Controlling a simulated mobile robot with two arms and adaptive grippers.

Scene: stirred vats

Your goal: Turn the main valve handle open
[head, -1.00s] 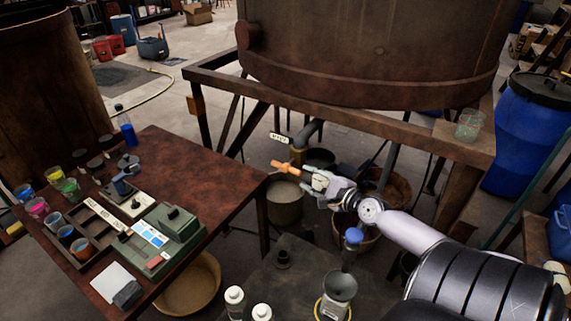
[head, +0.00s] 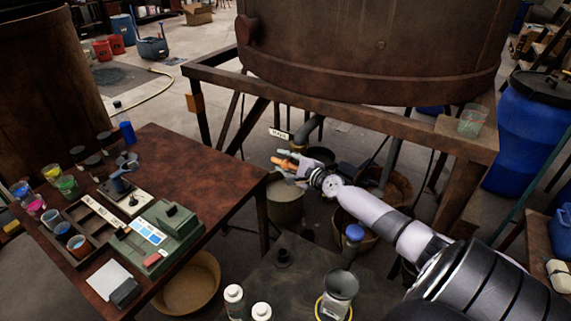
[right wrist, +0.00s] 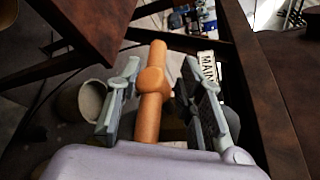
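The orange valve handle (head: 283,163) sits under the big rusty vat, below and near the small white MAIN sign (head: 281,134). In the right wrist view the handle (right wrist: 152,92) runs lengthwise between the two fingers of my right gripper (right wrist: 160,75). The fingers stand apart on either side of it, with a visible gap on the left and a narrower one on the right. In the head view my right gripper (head: 293,164) is around the handle and hides part of it. The sign (right wrist: 208,66) is right of the fingers. My left gripper is not in view.
A brown table (head: 210,173) with cups and a green device stands at the left. A bucket (head: 286,207) stands below the handle. A dark surface with bottles and a funnel (head: 341,285) is in front.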

